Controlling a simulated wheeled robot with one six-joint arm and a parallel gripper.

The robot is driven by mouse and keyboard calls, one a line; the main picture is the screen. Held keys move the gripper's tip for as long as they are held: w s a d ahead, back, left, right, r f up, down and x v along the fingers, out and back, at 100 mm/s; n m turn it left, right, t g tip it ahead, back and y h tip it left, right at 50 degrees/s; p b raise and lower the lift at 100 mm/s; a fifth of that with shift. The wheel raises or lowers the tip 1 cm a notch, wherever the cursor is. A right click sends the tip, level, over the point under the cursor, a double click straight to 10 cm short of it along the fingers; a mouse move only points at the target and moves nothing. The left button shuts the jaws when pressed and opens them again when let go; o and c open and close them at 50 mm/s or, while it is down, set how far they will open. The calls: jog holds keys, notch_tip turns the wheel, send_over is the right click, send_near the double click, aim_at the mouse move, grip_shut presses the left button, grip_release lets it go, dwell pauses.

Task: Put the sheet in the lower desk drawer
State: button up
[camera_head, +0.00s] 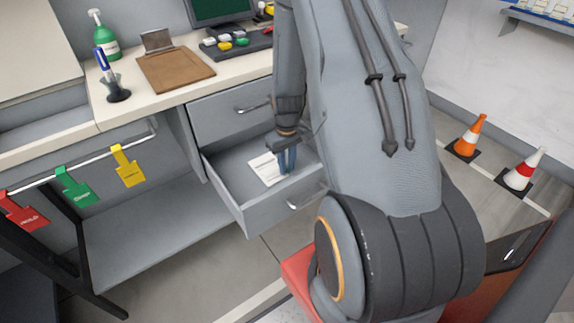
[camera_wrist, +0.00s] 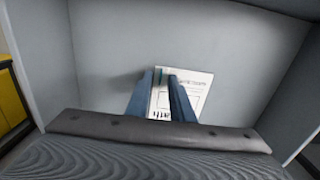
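The sheet (camera_head: 264,167) is white with printed text and lies in the pulled-out lower desk drawer (camera_head: 246,215). It looks flat on the drawer floor. In the wrist view the sheet (camera_wrist: 194,82) shows between and to the right of the blue fingers, which hide part of it. My gripper (camera_head: 286,168) reaches down into the drawer at the sheet's right edge. In the wrist view its fingers (camera_wrist: 165,75) stand a little apart, with the sheet visible in the gap. I cannot tell whether the fingertips touch the sheet.
The upper drawer (camera_head: 232,112) is shut above. The desk top holds a clipboard (camera_head: 178,72), a green bottle (camera_head: 105,38), a pen in a stand (camera_head: 113,85) and a keyboard (camera_head: 250,45). Coloured tags (camera_head: 128,165) hang from a rail at left. Two cones (camera_head: 468,138) stand at right.

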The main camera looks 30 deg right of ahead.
notch_tip(320, 180, up, 11)
jog(key=b, duration=0.2)
jog(key=s+a+r, duration=0.6)
jog(key=s+a, duration=0.2)
jog(key=a, duration=0.1)
jog(key=s+a+r, duration=0.6)
jog(key=s+a, duration=0.2)
jog(key=a, duration=0.2)
dwell(0.5)
